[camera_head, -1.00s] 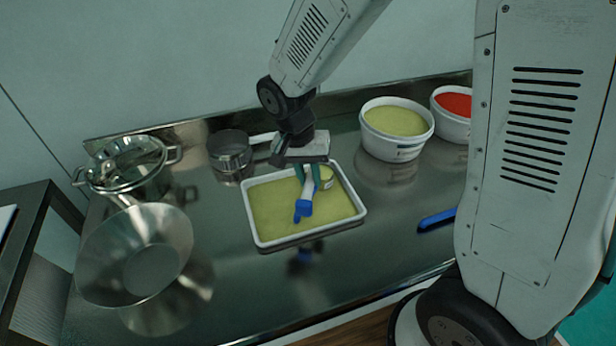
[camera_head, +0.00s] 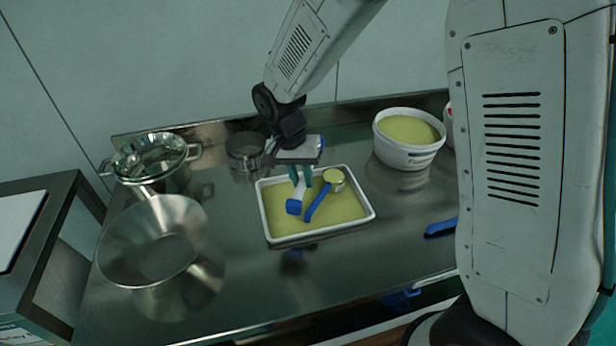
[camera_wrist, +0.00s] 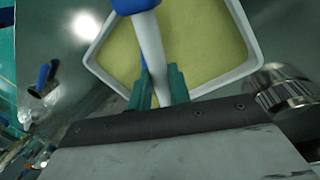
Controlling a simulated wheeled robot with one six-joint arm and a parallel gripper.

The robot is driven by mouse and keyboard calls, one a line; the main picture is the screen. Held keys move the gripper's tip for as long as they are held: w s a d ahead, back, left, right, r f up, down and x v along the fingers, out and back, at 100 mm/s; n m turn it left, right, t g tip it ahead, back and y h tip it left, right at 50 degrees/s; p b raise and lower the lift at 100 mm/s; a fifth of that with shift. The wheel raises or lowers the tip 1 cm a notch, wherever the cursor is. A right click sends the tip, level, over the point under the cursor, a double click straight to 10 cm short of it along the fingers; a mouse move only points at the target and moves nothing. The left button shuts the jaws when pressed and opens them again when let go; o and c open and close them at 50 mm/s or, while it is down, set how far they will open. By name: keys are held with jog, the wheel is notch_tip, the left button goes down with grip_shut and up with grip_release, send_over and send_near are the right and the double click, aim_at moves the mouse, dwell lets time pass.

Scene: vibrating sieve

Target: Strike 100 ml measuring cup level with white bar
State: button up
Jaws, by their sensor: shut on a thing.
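My gripper (camera_head: 303,178) is shut on a white bar (camera_head: 299,190) with a blue end (camera_head: 293,207). The bar slants down over the white tray (camera_head: 272,240) of yellow-green powder. In the wrist view the bar (camera_wrist: 152,50) sits between the green fingers (camera_wrist: 160,85). The measuring cup (camera_head: 334,181), small and metallic with a blue handle (camera_head: 318,201), is at the tray's back right, just right of the bar. Yellow-green powder fills it to the rim; I cannot tell whether it is level. The bar appears apart from the cup. I cannot make out the cup in the wrist view.
A tub of yellow-green powder (camera_head: 409,157) stands right of the tray. A blue-handled thing (camera_head: 440,228) lies at right. The counter in front of the tray is clear.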

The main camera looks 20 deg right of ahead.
jog(key=shift+d+f, duration=0.3)
jog(key=shift+f, duration=0.05)
jog(key=shift+s+d+f, duration=0.1)
jog(key=shift+d+f, duration=0.05)
jog(key=shift+f, duration=0.4)
jog(key=shift+d+f, duration=0.15)
jog(key=shift+f, duration=0.4)
jog(key=shift+s+d, duration=0.65)
jog(key=shift+d, duration=0.45)
jog(key=shift+s+d, duration=0.6)
jog(key=shift+d, duration=0.45)
jog(key=shift+s+d, duration=0.65)
jog(key=shift+d, duration=0.45)
jog(key=shift+w+a+r, duration=0.1)
jog(key=shift+a+r, duration=0.1)
jog(key=shift+r, duration=0.4)
jog(key=shift+w+a+r, duration=0.1)
jog(key=shift+a+r, duration=0.05)
jog(key=shift+r, duration=0.5)
jog(key=shift+w+a+r, duration=0.1)
jog(key=shift+a+r, duration=0.1)
jog(key=shift+r, duration=0.4)
